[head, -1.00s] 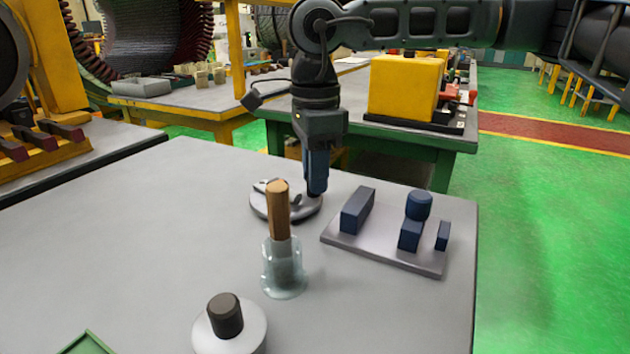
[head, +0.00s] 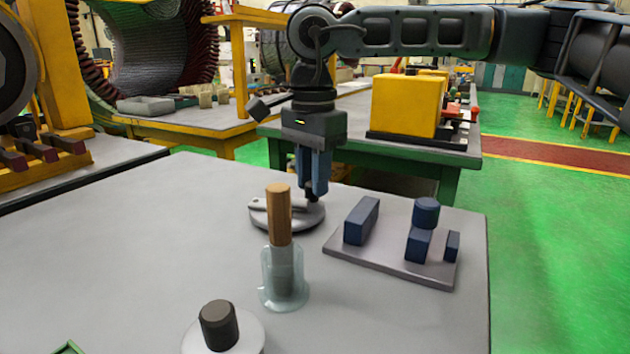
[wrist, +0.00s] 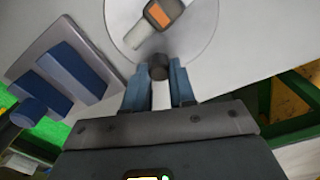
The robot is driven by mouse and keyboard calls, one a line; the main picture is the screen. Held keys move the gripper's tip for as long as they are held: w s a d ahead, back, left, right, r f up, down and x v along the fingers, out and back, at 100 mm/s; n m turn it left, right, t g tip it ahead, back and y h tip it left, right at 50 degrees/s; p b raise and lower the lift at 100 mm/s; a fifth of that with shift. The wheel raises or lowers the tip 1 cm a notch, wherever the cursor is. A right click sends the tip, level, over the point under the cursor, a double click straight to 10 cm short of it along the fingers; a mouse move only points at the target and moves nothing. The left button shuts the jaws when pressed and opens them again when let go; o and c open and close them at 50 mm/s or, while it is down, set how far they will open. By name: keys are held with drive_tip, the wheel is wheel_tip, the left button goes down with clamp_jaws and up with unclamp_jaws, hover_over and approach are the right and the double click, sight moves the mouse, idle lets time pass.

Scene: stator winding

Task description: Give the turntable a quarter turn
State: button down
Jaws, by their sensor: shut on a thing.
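The turntable (head: 290,223) is a light grey round disc on the table, behind the jar in the head view. It also shows at the top of the wrist view (wrist: 198,50). A dark upright peg (wrist: 158,67) stands at its rim. My gripper (head: 312,190) points down over the right rim, with its two blue fingers (wrist: 159,82) on either side of the peg, shut on it. A grey bar-like part with an orange patch (wrist: 164,12) lies on the disc. In the head view the wooden handle hides some of the disc.
A wooden-handled tool (head: 279,215) stands in a clear jar (head: 284,290) in front of the turntable. A grey plate (head: 385,268) with dark blue blocks lies to the right. A round base with a black knob (head: 220,325) is at the front.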

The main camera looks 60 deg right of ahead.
drive_tip(key=shift+w+d+n+b, duration=0.1)
drive_tip(key=shift+w+n+b, duration=0.15)
drive_tip(key=shift+n, duration=0.5)
drive_tip(key=shift+w+d+n+b, duration=0.15)
drive_tip(key=shift+w+n, duration=0.2)
drive_tip(key=shift+n, duration=0.4)
drive_tip(key=shift+w+n, duration=0.35)
drive_tip(key=shift+n, duration=0.4)
drive_tip(key=shift+w+n, duration=0.3)
drive_tip(key=shift+n, duration=0.45)
drive_tip(key=shift+w+n+b, duration=0.15)
drive_tip(key=shift+n+b, duration=0.15)
drive_tip(key=shift+n, duration=0.1)
drive_tip(key=c, duration=0.9)
unclamp_jaws()
drive_tip(key=shift+c, duration=0.2)
wheel_tip(320, 180, up, 8)
drive_tip(key=p, duration=0.1)
drive_tip(key=shift+p, duration=0.3)
drive_tip(key=shift+f, duration=0.1)
